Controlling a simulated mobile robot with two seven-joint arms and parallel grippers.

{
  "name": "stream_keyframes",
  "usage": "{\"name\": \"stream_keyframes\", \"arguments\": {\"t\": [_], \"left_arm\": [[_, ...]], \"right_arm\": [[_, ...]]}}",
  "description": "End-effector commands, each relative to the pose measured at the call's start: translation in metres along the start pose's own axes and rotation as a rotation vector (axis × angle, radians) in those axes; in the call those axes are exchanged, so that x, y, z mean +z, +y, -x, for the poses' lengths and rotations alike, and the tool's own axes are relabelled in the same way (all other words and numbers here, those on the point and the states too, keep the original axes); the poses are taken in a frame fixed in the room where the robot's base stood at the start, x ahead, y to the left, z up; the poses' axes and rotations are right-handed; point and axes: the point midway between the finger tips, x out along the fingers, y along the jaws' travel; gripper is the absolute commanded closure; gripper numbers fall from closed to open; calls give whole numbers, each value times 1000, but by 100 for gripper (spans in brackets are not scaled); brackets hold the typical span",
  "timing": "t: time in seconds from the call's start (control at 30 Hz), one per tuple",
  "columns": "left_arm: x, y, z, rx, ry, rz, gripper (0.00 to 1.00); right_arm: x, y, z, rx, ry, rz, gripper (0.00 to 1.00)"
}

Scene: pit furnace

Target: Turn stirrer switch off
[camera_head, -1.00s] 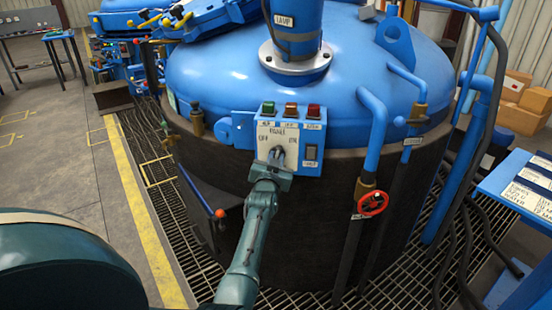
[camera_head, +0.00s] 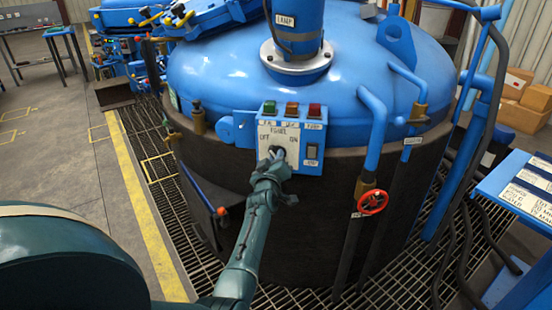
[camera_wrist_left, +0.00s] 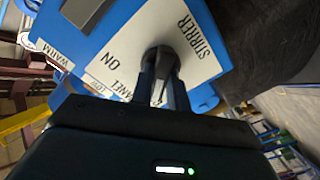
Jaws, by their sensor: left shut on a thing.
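The control panel (camera_head: 268,136) is a pale plate on a blue box on the side of the blue furnace, marked OFF at left and ON at right. The stirrer switch (camera_wrist_left: 161,50) is a dark round knob in the middle of the plate, beside the word STIRRER in the left wrist view. My left gripper (camera_head: 275,158) is shut on this knob, one finger on each side, as it shows in the left wrist view (camera_wrist_left: 162,70). The fingers and wrist hide much of the knob, so I cannot tell where it points. My right gripper is not in view.
Green, amber and red buttons (camera_head: 291,109) top the panel, and a dark rocker switch (camera_head: 312,151) sits at its right. An orange-tipped lever (camera_head: 221,211) stands left of my arm. A red valve wheel (camera_head: 372,202) and pipes stand at the right. Grating surrounds the furnace.

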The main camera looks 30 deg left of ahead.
Motion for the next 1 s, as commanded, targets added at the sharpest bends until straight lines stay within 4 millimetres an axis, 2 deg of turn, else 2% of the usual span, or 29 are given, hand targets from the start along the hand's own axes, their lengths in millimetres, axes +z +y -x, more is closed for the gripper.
{"name": "stream_keyframes", "arguments": {"t": [0.3, 0.87, 0.9, 1.0], "left_arm": [[-1, 0, 0, 1, 2, 121, 100], [-1, 0, 0, 1, 2, 149, 100], [-1, 0, 0, 1, 2, 149, 80], [-1, 0, 0, 1, 2, 148, 72]], "right_arm": [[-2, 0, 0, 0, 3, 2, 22], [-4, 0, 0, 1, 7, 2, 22], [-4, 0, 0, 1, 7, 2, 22], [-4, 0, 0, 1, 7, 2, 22]]}}
